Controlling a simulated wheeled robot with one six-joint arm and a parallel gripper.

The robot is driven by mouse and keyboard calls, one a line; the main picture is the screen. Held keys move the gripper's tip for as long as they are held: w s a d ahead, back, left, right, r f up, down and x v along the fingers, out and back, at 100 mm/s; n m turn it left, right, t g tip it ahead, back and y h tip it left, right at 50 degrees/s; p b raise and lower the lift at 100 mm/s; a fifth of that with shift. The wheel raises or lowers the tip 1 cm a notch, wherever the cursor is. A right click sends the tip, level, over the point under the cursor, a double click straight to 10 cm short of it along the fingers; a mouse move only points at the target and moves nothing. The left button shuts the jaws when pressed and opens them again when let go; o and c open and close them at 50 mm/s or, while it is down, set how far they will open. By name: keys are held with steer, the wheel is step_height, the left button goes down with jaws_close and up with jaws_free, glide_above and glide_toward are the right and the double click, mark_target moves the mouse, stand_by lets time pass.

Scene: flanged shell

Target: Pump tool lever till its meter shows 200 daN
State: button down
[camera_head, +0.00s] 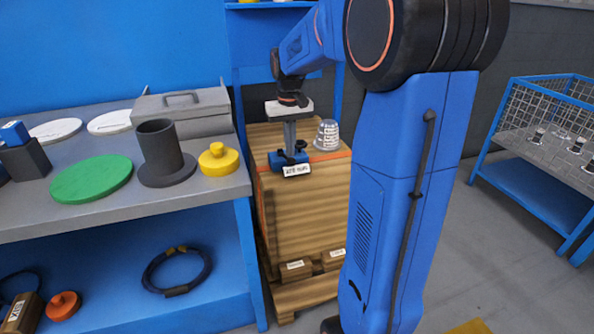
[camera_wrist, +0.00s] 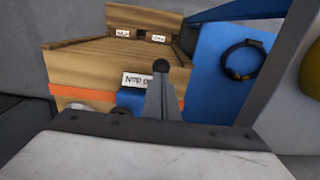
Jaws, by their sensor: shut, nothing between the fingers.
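The blue tool (camera_head: 283,163) sits on top of the wooden crate (camera_head: 305,215), with a white label on its front. In the wrist view the tool (camera_wrist: 131,98) shows partly behind my fingers. A dark round knob (camera_wrist: 161,66) shows right at my fingertips; it looks like the lever's end, but I cannot tell whether they touch it. My gripper (camera_head: 290,150) points down over the tool, fingers together and empty; it also shows in the wrist view (camera_wrist: 161,77). I cannot make out the meter or its reading, and the lever is mostly hidden.
A clear ribbed cup (camera_head: 327,135) stands right of the tool on the crate. On the left bench are a dark flanged shell (camera_head: 160,150), a yellow knobbed part (camera_head: 218,160), a green disc (camera_head: 90,179) and a grey toolbox (camera_head: 185,110). A wire-sided blue table (camera_head: 540,120) stands right, across open floor.

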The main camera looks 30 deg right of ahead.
step_height(320, 180, up, 12)
stand_by(1.1)
stand_by(1.1)
steer(key=s+a+f+n+t, duration=0.1)
steer(key=s+a+f, duration=0.1)
steer(key=s+a, duration=0.4)
steer(key=s+a+f+n+t, duration=0.15)
steer(key=s+a, duration=0.25)
steer(key=s, duration=0.5)
steer(key=s+a+f+t, duration=0.2)
steer(key=s+a+f, duration=0.3)
steer(key=s+f, duration=0.5)
steer(key=s, duration=0.3)
steer(key=shift+n, duration=0.35)
steer(key=shift+s+a, duration=0.1)
stand_by(0.4)
